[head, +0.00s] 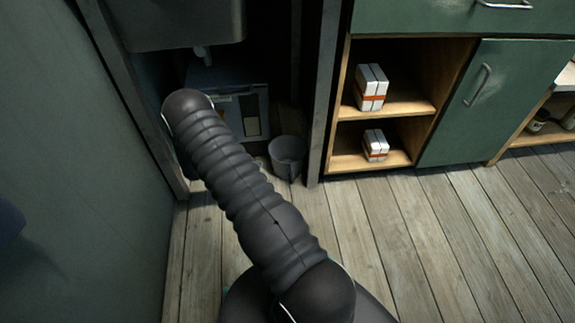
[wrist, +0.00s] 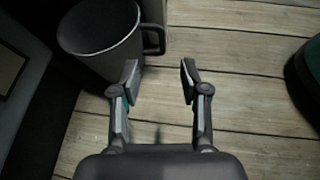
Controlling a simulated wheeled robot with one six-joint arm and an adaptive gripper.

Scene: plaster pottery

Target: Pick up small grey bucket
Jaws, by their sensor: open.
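The small grey bucket (head: 287,157) stands on the wooden floor under the sink recess, beside the dark upright post. In the wrist view the bucket (wrist: 101,38) is at the upper left, upright, with a dark handle on its right side. My gripper (wrist: 159,72) is open and empty. Its left finger is just below and right of the bucket, close to the handle; I cannot tell whether they touch. In the head view my arm hides the gripper.
A grey box-like unit (head: 251,108) stands behind the bucket. A dark post (head: 322,95) is right of it. A green cabinet (head: 470,115) has open shelves with white-and-orange boxes (head: 371,88). The plank floor (head: 400,240) in front is clear. A dark rounded object shows at the wrist view's right edge.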

